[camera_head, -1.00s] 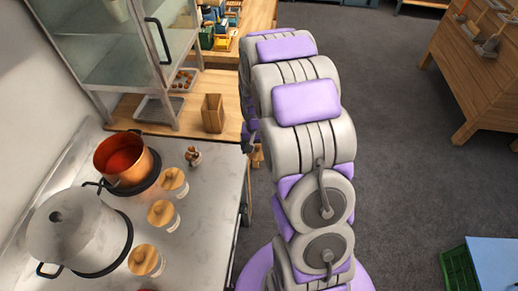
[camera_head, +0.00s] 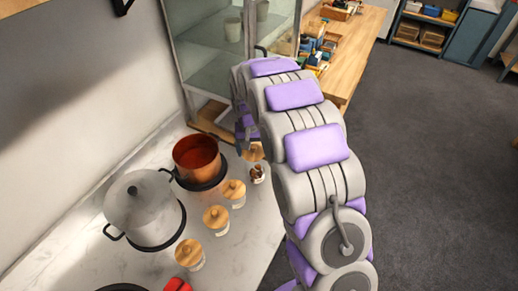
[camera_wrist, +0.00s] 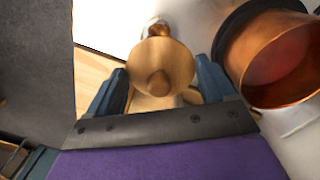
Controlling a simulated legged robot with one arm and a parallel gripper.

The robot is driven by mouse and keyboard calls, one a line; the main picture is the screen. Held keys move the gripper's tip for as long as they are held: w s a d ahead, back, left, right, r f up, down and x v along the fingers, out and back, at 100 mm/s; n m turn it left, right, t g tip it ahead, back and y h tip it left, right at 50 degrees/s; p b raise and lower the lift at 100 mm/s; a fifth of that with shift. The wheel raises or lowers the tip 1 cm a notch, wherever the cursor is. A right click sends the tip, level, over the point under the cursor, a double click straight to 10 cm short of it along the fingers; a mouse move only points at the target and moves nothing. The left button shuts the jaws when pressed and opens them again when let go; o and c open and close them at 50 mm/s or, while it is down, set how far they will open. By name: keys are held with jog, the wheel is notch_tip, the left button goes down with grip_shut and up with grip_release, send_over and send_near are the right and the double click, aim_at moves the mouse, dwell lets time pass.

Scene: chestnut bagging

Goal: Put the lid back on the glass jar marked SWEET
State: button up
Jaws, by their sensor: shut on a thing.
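A round wooden lid with a knob (camera_wrist: 160,60) is between the fingers of my gripper (camera_wrist: 160,88), which is shut on it. In the head view the lid (camera_head: 254,153) shows beside my gripper (camera_head: 245,142), just behind and above a small open glass jar of brown chestnuts (camera_head: 257,175). The lid appears apart from the jar. In the wrist view the open jar (camera_wrist: 155,27) shows partly past the lid's far edge. No marking is readable on any jar, so I cannot tell which one is SWEET.
Several jars with wooden lids (camera_head: 216,217) stand in a row on the pale counter (camera_head: 247,240). A copper pot (camera_head: 197,160) and a grey lidded pot (camera_head: 144,207) stand to their left. A glass cabinet (camera_head: 215,60) is behind. Bare grey floor (camera_head: 425,150) lies right.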

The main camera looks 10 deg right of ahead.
jog(key=shift+d+f+b, duration=0.2)
jog(key=shift+d+f, duration=0.05)
jog(key=shift+f, duration=0.2)
jog(key=shift+d+f+b, duration=0.15)
jog(key=shift+d+f, duration=0.05)
jog(key=shift+f, duration=0.95)
jog(key=shift+a+f+b, duration=0.2)
jog(key=shift+f, duration=0.45)
jog(key=shift+a+f+b, duration=0.15)
jog(key=shift+f, duration=0.45)
jog(key=shift+d+f, duration=0.15)
jog(key=shift+d, duration=0.05)
jog(key=shift+a, duration=0.1)
jog(key=shift+f+p, duration=0.1)
jog(key=shift+p, duration=0.35)
dwell(0.4)
jog(key=o, duration=0.8)
